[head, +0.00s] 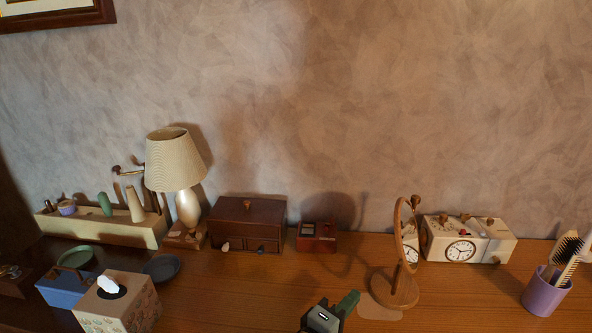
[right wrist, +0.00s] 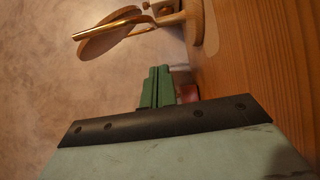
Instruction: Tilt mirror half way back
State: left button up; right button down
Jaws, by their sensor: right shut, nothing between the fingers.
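A small round mirror (head: 409,239) in a wooden frame stands on a round wooden base (head: 394,289) at the right of the table in the head view. It is seen nearly edge-on there. In the right wrist view the mirror disc (right wrist: 105,38) and its gold-coloured rim show at the top, beyond my fingers. My right gripper (head: 346,302) has green fingers and is at the front of the table, left of the mirror base and apart from it. Its fingers (right wrist: 157,88) are together and empty in the right wrist view. My left gripper is not in view.
A clock box (head: 470,240) stands behind and right of the mirror; a purple cup (head: 546,292) with brushes is at far right. A brown drawer box (head: 247,224), a lamp (head: 178,165) and a tissue box (head: 117,302) stand left. Table around the right gripper is mostly clear.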

aim_at(406, 231)
jog(key=k, duration=1)
